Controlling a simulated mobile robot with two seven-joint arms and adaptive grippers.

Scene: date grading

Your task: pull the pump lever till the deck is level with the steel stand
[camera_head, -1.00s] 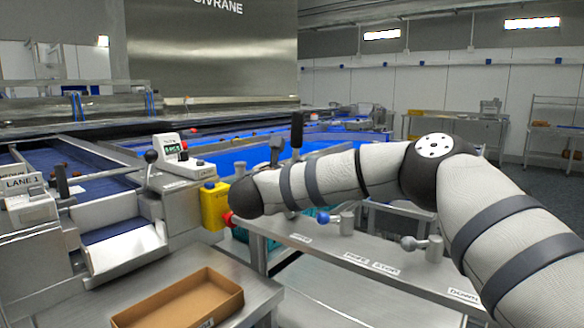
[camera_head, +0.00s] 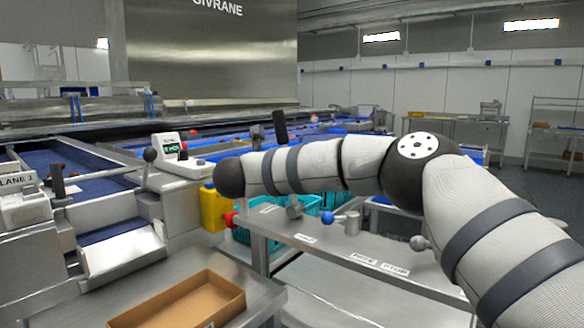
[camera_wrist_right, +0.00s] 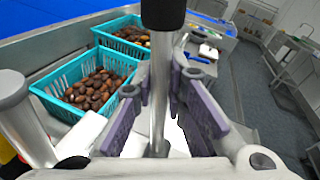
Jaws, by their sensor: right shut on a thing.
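The pump lever's black grip (camera_head: 280,125) shows above my right forearm in the head view, leaning with its top to the left. In the wrist view its steel rod (camera_wrist_right: 159,85) runs up between the purple-padded jaws to the black grip (camera_wrist_right: 163,12). My right gripper (camera_wrist_right: 158,97) is shut on the rod below the grip. In the head view my arm hides most of this gripper. Two teal crates (camera_wrist_right: 38,95) of dates stand past the lever; which surface bears them, and its height against the steel stand, I cannot tell. My left gripper is not in view.
A labelled steel surface with a blue-knobbed lever (camera_head: 327,217) and a grey-knobbed one (camera_head: 418,242) lies below my right arm. A cardboard tray (camera_head: 237,305) sits at the front left.

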